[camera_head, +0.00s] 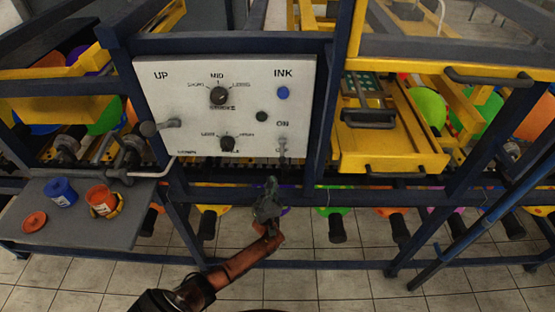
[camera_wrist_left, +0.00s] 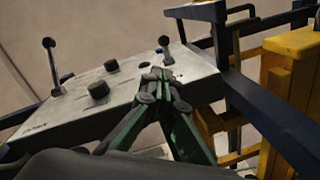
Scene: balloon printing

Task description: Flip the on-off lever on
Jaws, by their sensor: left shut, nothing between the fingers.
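The white control panel (camera_head: 190,90) is mounted on the blue frame. Its on-off lever (camera_head: 283,147) is a small grey lever at the lower right, below the "ON" label. In the left wrist view the lever (camera_wrist_left: 166,47) shows as a short post with a dark round knob, just beyond my fingertips. My left gripper (camera_head: 271,184) is in front of and below the panel's lower right edge. In the left wrist view its fingertips (camera_wrist_left: 160,78) are closed together and empty, close to the lever; whether they touch it I cannot tell. My right gripper is out of view.
Another lever (camera_head: 160,126) sticks out at the panel's lower left. Black knobs (camera_head: 219,96) and a blue button (camera_head: 283,93) sit on the panel. A yellow drawer unit (camera_head: 390,160) is at right. A grey shelf (camera_head: 75,225) holds a blue pot (camera_head: 60,192) and an orange pot (camera_head: 101,200).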

